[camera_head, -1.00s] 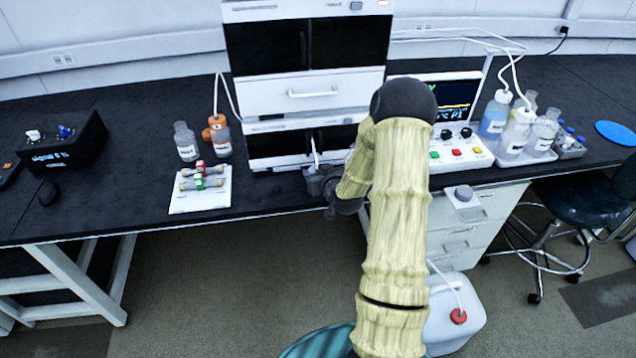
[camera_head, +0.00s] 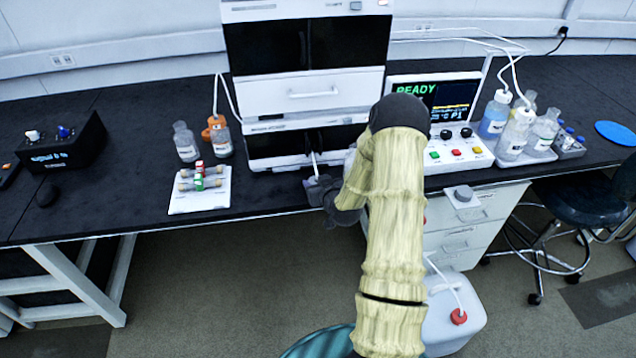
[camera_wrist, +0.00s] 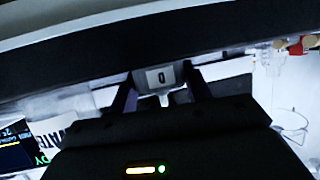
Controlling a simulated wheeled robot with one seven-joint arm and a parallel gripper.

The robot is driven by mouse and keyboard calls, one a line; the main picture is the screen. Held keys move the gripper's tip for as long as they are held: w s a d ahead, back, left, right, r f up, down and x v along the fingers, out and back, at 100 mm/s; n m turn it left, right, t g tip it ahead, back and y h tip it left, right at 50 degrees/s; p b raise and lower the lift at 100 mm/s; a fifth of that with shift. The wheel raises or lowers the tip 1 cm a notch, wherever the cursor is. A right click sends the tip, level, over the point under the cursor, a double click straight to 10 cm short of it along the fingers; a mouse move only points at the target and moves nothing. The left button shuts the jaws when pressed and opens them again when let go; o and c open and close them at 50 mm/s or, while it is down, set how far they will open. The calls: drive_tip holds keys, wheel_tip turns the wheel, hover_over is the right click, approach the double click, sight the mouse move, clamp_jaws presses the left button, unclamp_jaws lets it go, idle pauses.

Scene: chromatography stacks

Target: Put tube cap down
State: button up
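My gripper (camera_head: 318,186) is in front of the lower part of the instrument stack (camera_head: 313,104), just over the front edge of the bench. A thin white stick-like part (camera_head: 315,160) shows right above it. In the wrist view, the dark fingers of my gripper (camera_wrist: 161,92) stand apart. A small grey-white piece with a "0" mark (camera_wrist: 160,77) shows between them; I cannot tell whether they touch it. No tube cap can be clearly made out. Two tubes with red and green parts (camera_head: 200,178) lie on a white rack (camera_head: 203,203) left of my gripper.
Two bottles (camera_head: 187,142) stand behind the rack. A control panel (camera_head: 458,148) with a screen reading READY is right of the stack. Several solvent bottles (camera_head: 513,137) stand farther right. A black box (camera_head: 62,146) is at far left.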

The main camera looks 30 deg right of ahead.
drive_tip(key=o, duration=0.4)
drive_tip(key=shift+o, duration=0.2)
drive_tip(key=shift+r+p, duration=0.2)
drive_tip(key=shift+p, duration=0.1)
drive_tip(key=shift+s, duration=0.35)
drive_tip(key=b+v, duration=0.1)
drive_tip(key=v, duration=1)
drive_tip(key=shift+s, duration=0.2)
drive_tip(key=shift+r, duration=0.1)
